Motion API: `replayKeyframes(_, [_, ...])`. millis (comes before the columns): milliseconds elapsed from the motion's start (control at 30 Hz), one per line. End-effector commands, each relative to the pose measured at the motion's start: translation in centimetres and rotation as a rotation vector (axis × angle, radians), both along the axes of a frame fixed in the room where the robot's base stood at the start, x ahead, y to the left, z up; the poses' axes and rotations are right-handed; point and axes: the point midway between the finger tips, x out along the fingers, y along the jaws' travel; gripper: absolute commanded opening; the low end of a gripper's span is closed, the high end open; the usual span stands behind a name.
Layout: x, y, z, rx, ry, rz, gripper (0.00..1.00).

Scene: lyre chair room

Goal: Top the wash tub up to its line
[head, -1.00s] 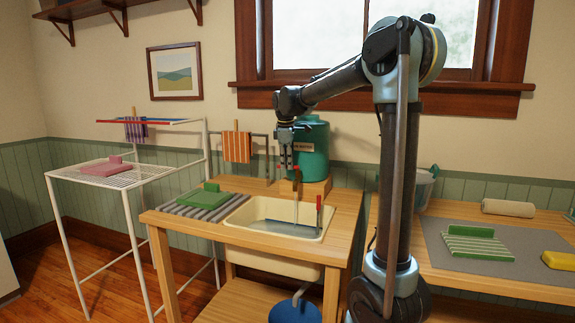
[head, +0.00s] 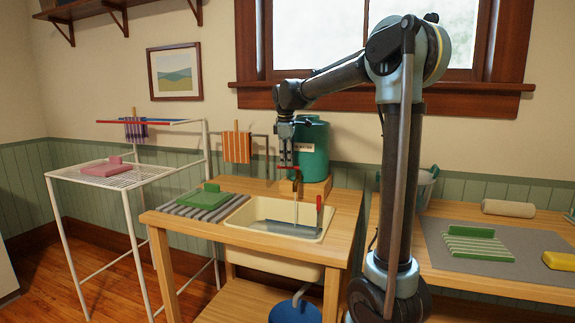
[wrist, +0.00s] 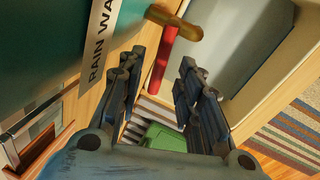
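The cream wash tub (head: 253,250) is set into the wooden stand, with greyish water (head: 290,229) low inside it. Its fill line is too small to make out. The green rain water tank (head: 318,150) stands behind it on a wooden block. Its brass tap (wrist: 176,22) has a red lever (wrist: 163,62), which also shows crosswise in the head view (head: 287,167). A thin pale streak hangs below the spout; I cannot tell surely whether it is running water. My gripper (wrist: 163,88) is open and empty, its fingers apart on either side of the lever's end in the wrist view.
A red-handled upright piece (head: 319,200) stands at the tub's right side. A green block (head: 211,188) lies on the ribbed board left of the tub. A blue bucket (head: 294,311) is below. A drying rack (head: 120,175) stands left, and another table (head: 480,285) stands right.

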Motion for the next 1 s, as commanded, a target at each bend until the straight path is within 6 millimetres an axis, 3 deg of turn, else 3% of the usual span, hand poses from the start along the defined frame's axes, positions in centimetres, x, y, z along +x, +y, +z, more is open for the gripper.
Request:
replayKeyframes(300, [-1.1, 0.1, 5.9, 0.0, 0.0, 0.001, 0.33])
replayKeyframes(500, [-1.5, 0.2, 8.4, 0.0, 0.0, 0.0, 0.33])
replayKeyframes(1000, [-1.8, 0.2, 9.5, 0.0, 0.0, 0.0, 0.33])
